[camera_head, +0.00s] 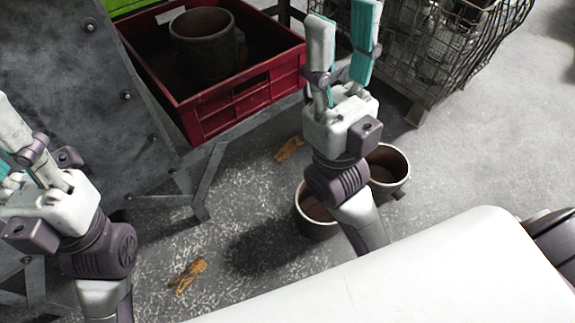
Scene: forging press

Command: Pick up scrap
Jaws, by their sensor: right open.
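Two open metal cylinders that may be the scrap stand on the floor: a near one (317,224) and one to its right (388,168). My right gripper and forearm partly hide both. A similar dark cylinder (203,45) stands in a red crate (245,100) at the upper left. My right gripper (344,18) is open with nothing between its teal-padded fingers. It points up the picture, right of the crate. My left gripper (8,135) is at the left edge, partly out of the picture, so its opening cannot be judged.
A wire mesh basket (440,45) stands at the upper right. A grey metal panel (75,90) is left of the crate. Crumpled orange-brown pieces lie on the floor, one near (188,276) and one farther (289,149). The floor at right is clear.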

